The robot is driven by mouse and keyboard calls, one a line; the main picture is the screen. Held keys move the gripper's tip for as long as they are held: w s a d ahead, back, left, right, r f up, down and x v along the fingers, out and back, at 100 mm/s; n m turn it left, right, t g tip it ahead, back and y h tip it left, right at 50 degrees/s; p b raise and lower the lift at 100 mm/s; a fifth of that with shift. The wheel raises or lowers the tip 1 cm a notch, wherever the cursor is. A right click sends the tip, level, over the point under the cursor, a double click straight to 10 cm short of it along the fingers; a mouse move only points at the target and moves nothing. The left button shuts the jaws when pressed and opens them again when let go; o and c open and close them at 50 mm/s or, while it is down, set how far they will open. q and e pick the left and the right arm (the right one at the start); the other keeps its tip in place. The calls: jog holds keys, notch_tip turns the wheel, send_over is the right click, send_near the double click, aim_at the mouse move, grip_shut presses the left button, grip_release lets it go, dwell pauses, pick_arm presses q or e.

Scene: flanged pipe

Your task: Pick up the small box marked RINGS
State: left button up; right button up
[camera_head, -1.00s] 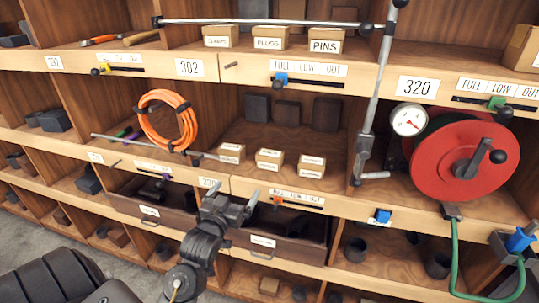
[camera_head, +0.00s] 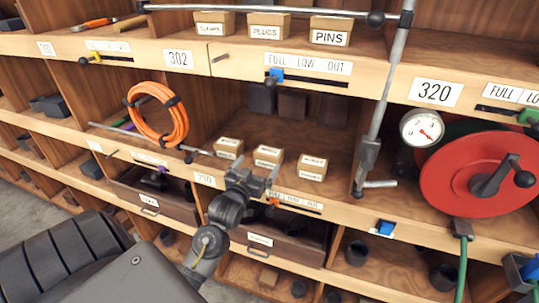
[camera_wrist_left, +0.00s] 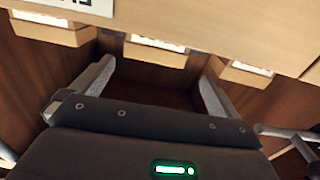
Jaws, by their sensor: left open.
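Three small tan boxes with white labels stand in a row on the middle shelf in the head view: a left one (camera_head: 228,147), a middle one (camera_head: 268,156) and a right one (camera_head: 312,167). Their labels are too blurred to tell which reads RINGS. My left gripper (camera_head: 256,173) is open and empty, in front of the shelf edge just below the middle box. In the left wrist view its two spread fingers (camera_wrist_left: 155,85) have nothing between them. Tan box-like shapes with cut-off labels (camera_wrist_left: 155,50) show beyond them. My right gripper is not in view.
Boxes marked PLUGS (camera_head: 268,26) and PINS (camera_head: 330,31) stand on the shelf above. An orange hose coil (camera_head: 157,114) hangs at left. A grey rod (camera_head: 385,95) and red reel (camera_head: 478,178) are at right.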

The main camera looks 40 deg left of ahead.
aim_at(265, 157)
pick_arm(q)
jog(key=shift+w+a, duration=0.1)
jog(key=shift+w, duration=0.5)
jog(key=shift+w+r+p, duration=0.25)
jog(key=shift+w+p, duration=0.05)
jog(key=shift+p, duration=0.2)
jog(key=p+x, duration=0.1)
jog(key=x, duration=0.2)
jog(key=shift+w+f+p, duration=0.1)
jog(key=shift+w+p, duration=0.3)
jog(key=shift+w+f, duration=0.15)
jog(key=shift+w, duration=0.2)
jog(key=shift+s, duration=0.1)
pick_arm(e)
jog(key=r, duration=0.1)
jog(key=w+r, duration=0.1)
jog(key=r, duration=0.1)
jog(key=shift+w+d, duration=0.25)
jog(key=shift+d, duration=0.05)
